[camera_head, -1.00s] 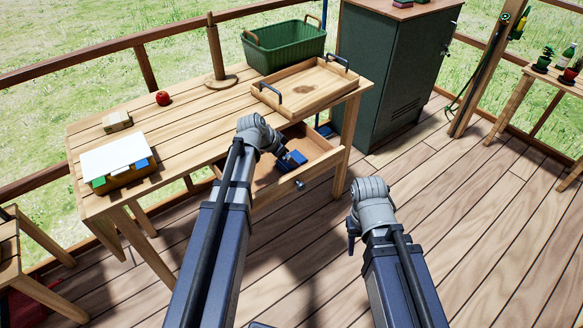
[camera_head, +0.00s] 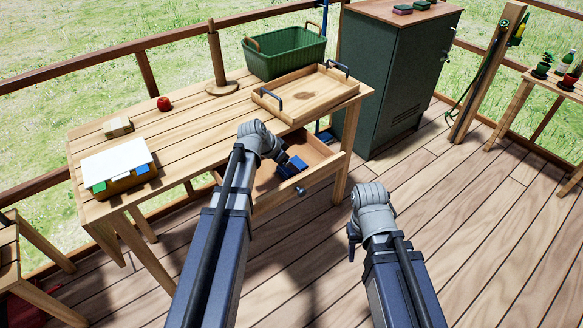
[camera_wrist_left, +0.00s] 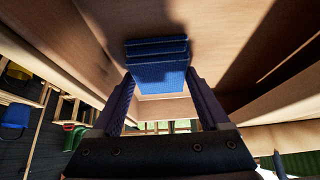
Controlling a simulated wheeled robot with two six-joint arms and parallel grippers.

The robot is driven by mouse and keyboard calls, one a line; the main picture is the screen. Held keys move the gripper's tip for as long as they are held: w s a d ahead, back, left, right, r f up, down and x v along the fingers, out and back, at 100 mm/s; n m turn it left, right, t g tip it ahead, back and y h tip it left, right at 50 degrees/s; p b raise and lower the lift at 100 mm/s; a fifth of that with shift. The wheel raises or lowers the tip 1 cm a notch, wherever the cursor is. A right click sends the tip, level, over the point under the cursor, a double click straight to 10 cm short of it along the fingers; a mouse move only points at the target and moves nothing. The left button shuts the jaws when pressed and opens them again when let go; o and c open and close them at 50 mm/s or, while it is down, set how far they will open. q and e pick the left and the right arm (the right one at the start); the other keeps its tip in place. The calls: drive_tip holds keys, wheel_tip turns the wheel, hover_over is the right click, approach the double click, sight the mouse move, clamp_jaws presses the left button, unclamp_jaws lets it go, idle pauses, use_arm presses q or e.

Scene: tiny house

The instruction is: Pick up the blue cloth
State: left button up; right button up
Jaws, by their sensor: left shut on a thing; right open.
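The blue cloth (camera_wrist_left: 158,72) looks folded in layers and sits between the fingers of my left gripper (camera_wrist_left: 160,84) in the left wrist view. In the head view my left gripper (camera_head: 297,164) is inside the open wooden drawer (camera_head: 322,170), with blue showing beside it. That blue patch is small, and I cannot clearly separate cloth from fingers there. My left gripper is shut on the cloth, which appears to be still within the drawer's walls. My right gripper (camera_head: 353,243) is open and empty above the floor, right of the drawer; its fingers are mostly hidden behind the wrist.
The drawer is under a wooden table (camera_head: 190,118). On the table are a wooden tray (camera_head: 312,100), a green basket (camera_head: 285,55), a paper-towel-like stand (camera_head: 217,60), a red apple (camera_head: 163,103) and a box (camera_head: 120,170). A green cabinet (camera_head: 385,85) stands behind right.

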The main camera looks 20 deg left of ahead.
use_arm(q)
drive_tip(key=shift+r, duration=0.1)
wheel_tip(320, 180, up, 10)
drive_tip(key=p, duration=1)
drive_tip(key=o, duration=0.9)
drive_tip(key=c, duration=0.6)
drive_tip(key=shift+w+d, duration=0.1)
drive_tip(key=shift+c, duration=0.2)
